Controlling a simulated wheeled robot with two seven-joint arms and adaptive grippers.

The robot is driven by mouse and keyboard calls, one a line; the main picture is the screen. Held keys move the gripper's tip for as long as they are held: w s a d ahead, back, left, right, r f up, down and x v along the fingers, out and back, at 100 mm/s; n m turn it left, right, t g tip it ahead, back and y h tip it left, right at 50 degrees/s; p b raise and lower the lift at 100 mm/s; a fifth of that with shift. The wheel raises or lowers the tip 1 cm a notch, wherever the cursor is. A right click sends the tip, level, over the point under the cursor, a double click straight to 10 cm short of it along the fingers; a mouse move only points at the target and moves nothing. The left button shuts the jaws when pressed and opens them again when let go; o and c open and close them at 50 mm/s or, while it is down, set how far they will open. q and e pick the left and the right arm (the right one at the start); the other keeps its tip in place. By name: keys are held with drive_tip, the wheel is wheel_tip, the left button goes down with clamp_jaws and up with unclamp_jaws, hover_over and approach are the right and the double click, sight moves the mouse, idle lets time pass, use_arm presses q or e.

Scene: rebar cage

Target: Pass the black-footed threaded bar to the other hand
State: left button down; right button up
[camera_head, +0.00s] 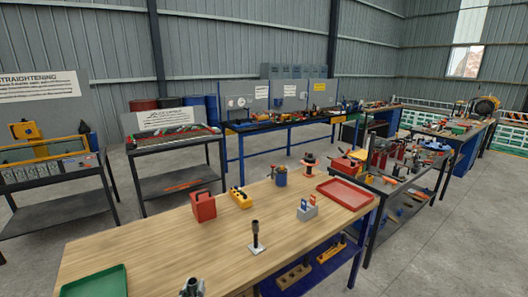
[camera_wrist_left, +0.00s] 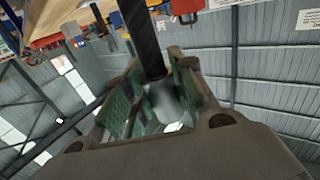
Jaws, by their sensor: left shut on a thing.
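My left gripper (camera_head: 192,288) shows only at the bottom edge of the head view, low over the front of the wooden table. In the left wrist view its jaws (camera_wrist_left: 160,95) are shut on a bar (camera_wrist_left: 142,38). The bar is dark along its length and silvery between the fingers, and it runs out past the top edge; its far end and foot are cut off. Thread is hard to make out. My right gripper is not in view.
On the wooden table (camera_head: 150,240), a dark-topped post on a pale square foot (camera_head: 256,240) stands right of my gripper. A green tray (camera_head: 95,283), red box (camera_head: 203,206), yellow block (camera_head: 240,198), grey block (camera_head: 307,210) and red tray (camera_head: 346,193) surround clear middle space.

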use_arm(q)
drive_tip(key=shift+s+a+r+y+p, duration=0.15)
drive_tip(key=shift+s+p, duration=0.15)
drive_tip(key=shift+s, duration=0.5)
drive_tip(key=shift+s+r+y+p, duration=0.15)
drive_tip(key=shift+s+p, duration=0.15)
drive_tip(key=shift+s, duration=0.5)
drive_tip(key=d+r+m+g+h, duration=0.2)
drive_tip(key=d+r+h, duration=0.3)
drive_tip(key=r, duration=0.5)
drive_tip(key=s+d+r+m+g+h, duration=0.1)
drive_tip(key=d+r+m+h, duration=0.4)
drive_tip(key=d+r, duration=0.5)
drive_tip(key=shift+r+m+g+h, duration=0.3)
drive_tip(key=shift+r+g+h, duration=0.3)
drive_tip(key=shift+h, duration=0.2)
